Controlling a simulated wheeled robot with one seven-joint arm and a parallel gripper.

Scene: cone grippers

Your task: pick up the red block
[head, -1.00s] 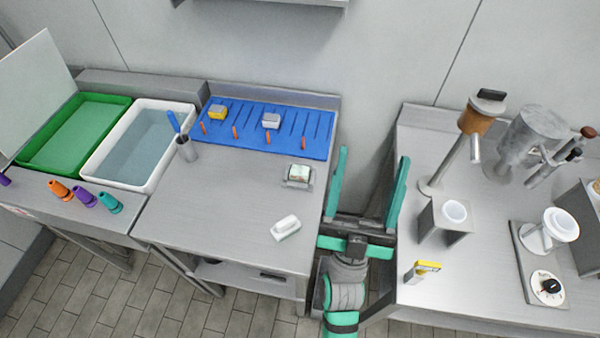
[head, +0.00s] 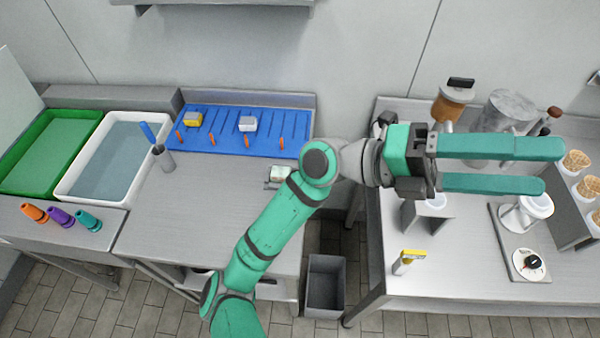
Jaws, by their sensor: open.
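No red block shows in the head view. My gripper (head: 553,167) is open and empty, its two teal fingers pointing right over the right-hand steel counter (head: 450,275). The fingers pass above a white cup-topped dial device (head: 525,265) and a steel holder with a white cup (head: 425,218), partly covering the things behind. My arm crosses the middle of the view and hides part of the left-hand counter (head: 205,215).
A blue grooved mat (head: 285,145) lies at the back. A grey bin (head: 325,285) stands between the counters. Cones (head: 577,160) stand far right.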

